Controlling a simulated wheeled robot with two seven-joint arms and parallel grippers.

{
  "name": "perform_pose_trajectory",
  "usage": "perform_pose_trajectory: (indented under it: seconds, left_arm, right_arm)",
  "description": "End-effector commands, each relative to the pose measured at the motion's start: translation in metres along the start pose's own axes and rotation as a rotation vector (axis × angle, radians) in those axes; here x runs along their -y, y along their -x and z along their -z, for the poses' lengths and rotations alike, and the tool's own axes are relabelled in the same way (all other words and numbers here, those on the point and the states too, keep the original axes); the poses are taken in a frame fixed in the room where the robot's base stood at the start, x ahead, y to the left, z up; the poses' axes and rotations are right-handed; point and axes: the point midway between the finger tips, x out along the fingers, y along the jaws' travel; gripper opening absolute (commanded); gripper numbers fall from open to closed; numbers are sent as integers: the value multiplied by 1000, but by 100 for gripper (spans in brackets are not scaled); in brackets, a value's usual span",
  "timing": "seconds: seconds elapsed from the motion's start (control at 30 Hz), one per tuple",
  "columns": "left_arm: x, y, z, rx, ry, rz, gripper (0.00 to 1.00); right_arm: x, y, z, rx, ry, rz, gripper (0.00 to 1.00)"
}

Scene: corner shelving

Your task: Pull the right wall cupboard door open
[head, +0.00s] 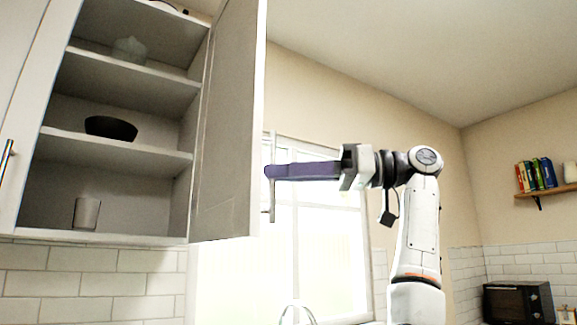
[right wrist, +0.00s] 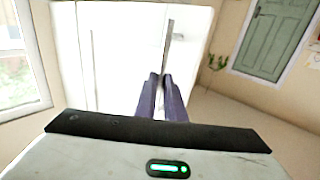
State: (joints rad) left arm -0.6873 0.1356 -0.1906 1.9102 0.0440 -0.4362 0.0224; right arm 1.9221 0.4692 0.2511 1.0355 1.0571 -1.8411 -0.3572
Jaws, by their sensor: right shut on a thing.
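The right wall cupboard door (head: 228,130) stands wide open, swung out from the cupboard (head: 105,146) on its right side. Its vertical metal bar handle (head: 272,205) is near the door's free edge. My right gripper (head: 270,171), with purple fingers, comes in from the right and is shut on the handle. In the right wrist view the two fingers (right wrist: 161,84) are close together at the lower end of the handle (right wrist: 169,45). My left gripper is in neither view.
The open cupboard shelves hold a dark bowl (head: 110,128), a glass jar (head: 129,50) and a cup (head: 86,213). A neighbouring closed door has a bar handle (head: 6,160). A window (head: 320,240) is behind my right gripper. A black oven (head: 518,302) stands far right.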

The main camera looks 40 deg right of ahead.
Motion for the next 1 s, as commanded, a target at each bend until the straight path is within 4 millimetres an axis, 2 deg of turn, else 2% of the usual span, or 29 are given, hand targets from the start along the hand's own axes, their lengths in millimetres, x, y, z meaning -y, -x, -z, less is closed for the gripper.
perform_pose_trajectory:
  seconds: [0.03,0.23,0.27,0.37,0.8,0.87,1.0]
  left_arm:
    - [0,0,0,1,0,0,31]
    - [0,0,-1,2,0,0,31]
    - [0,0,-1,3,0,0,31]
    - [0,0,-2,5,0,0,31]
    - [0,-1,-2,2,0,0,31]
    - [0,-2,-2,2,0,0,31]
    - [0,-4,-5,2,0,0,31]
  right_arm:
    - [-7,-5,-1,0,-8,-17,0]
    - [-7,-5,-1,1,-9,-18,0]
    - [-7,-5,-1,1,-9,-18,11]
    - [-6,-5,-2,2,-9,-17,27]
    - [-4,1,0,-4,-6,-16,27]
    - [-4,6,0,-5,-5,-16,27]
    - [-4,30,0,-6,-6,-18,27]
